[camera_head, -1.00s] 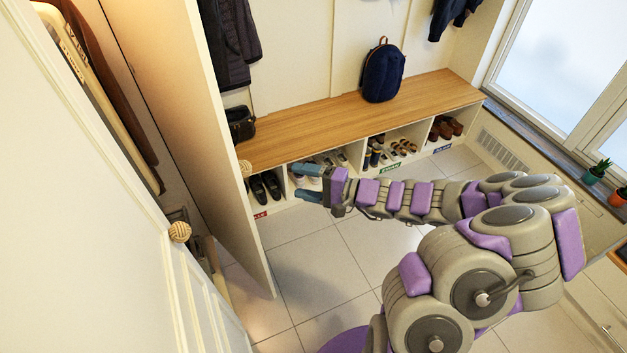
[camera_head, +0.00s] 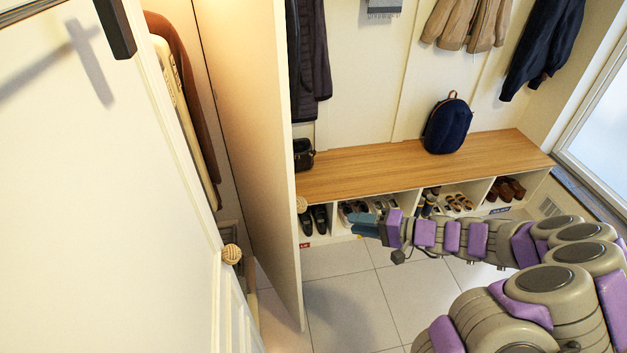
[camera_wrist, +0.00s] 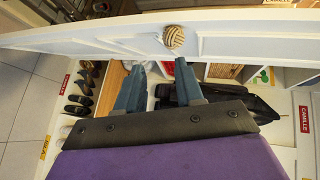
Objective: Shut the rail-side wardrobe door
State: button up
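Two white wardrobe doors stand open in the head view: a near one (camera_head: 110,190) at the left with a woven round knob (camera_head: 231,254), and a far one (camera_head: 245,120) with its own knob (camera_head: 301,204). I cannot tell for certain which is the rail-side door. My gripper (camera_head: 352,222) is to the right of the far door, fingers pointing left toward it. In the wrist view, a door panel (camera_wrist: 90,38) with a woven knob (camera_wrist: 173,36) crosses just beyond the fingertips (camera_wrist: 160,66). The fingers are apart, with nothing visible between them.
A brown garment (camera_head: 185,85) and a pale board (camera_head: 175,100) show between the doors. A wooden bench (camera_head: 400,165) with shoe cubbies below and a dark backpack (camera_head: 447,125) on top stands behind my arm. Tiled floor (camera_head: 350,300) is clear beside the far door.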

jog(key=w+a+r+n+g+h+p, duration=0.1)
jog(key=w+r+n, duration=0.1)
jog(key=w+r+n+g+h+p, duration=0.1)
jog(key=w+r+n+g+p, duration=0.1)
jog(key=r+n, duration=0.1)
jog(key=w+a+r+n+g+h+p, duration=0.1)
jog(key=w+r+n+p, duration=0.1)
jog(key=shift+a+r+n+g, duration=0.3)
jog(key=shift+a+r+n, duration=0.05)
jog(key=shift+r+n, duration=0.05)
jog(key=c, duration=0.6)
jog(key=w+a+r+n+h+p, duration=0.1)
jog(key=r, duration=0.1)
jog(key=w+a+r+n+h+p, duration=0.1)
jog(key=w+r, duration=0.1)
jog(key=r, duration=0.1)
jog(key=w+a+r+n+h+p, duration=0.1)
jog(key=a+r, duration=0.1)
jog(key=r, duration=0.1)
jog(key=shift+w+n+g, duration=0.2)
jog(key=shift+n+g, duration=0.1)
jog(key=shift+n, duration=0.1)
grip_shut()
send_over(300, 199)
jog(key=f, duration=0.8)
jog(key=shift+w+d, duration=0.3)
jog(key=shift+d, duration=0.1)
jog(key=shift+s+a, duration=0.3)
jog(key=shift+a, duration=0.15)
